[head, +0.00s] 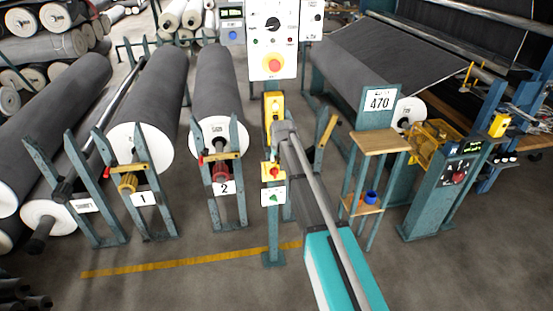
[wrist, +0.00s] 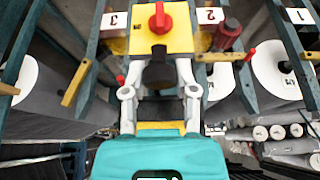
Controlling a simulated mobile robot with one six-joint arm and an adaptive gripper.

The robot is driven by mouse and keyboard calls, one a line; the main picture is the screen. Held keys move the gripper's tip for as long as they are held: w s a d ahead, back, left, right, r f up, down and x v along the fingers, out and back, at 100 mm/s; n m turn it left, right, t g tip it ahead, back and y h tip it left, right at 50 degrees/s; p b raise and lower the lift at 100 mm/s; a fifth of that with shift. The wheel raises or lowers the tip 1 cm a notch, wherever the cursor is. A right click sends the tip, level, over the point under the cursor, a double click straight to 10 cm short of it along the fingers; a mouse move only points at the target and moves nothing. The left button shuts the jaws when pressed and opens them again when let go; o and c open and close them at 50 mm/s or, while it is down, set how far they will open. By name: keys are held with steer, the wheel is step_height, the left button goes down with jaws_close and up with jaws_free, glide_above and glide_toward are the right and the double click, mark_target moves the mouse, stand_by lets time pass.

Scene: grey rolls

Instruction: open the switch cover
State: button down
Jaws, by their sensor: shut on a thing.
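A yellow switch box (head: 272,106) is on the teal post, just above the end of my arm. Below it on the post is a yellow plate with a red knob (head: 271,172). The wrist view shows this yellow plate with its red knob (wrist: 160,20) at the top. My gripper (wrist: 159,84) has its pale fingers on either side of a small dark part (wrist: 158,68) in front of the plate. The fingers are closed on it. In the head view my gripper (head: 284,130) is at the post and mostly hidden by my arm. Which piece is the cover is unclear.
A control panel (head: 272,40) with a dial and red button is above. Grey rolls (head: 143,100) in teal stands are to the left. A wooden shelf stand (head: 380,142) is close on the right. A yellow line (head: 190,260) crosses the open floor in front.

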steer(key=shift+w, duration=0.1)
steer(key=shift+c, duration=1.9)
jaws_free()
steer(key=shift+s+f, duration=0.1)
steer(key=shift+s, duration=0.1)
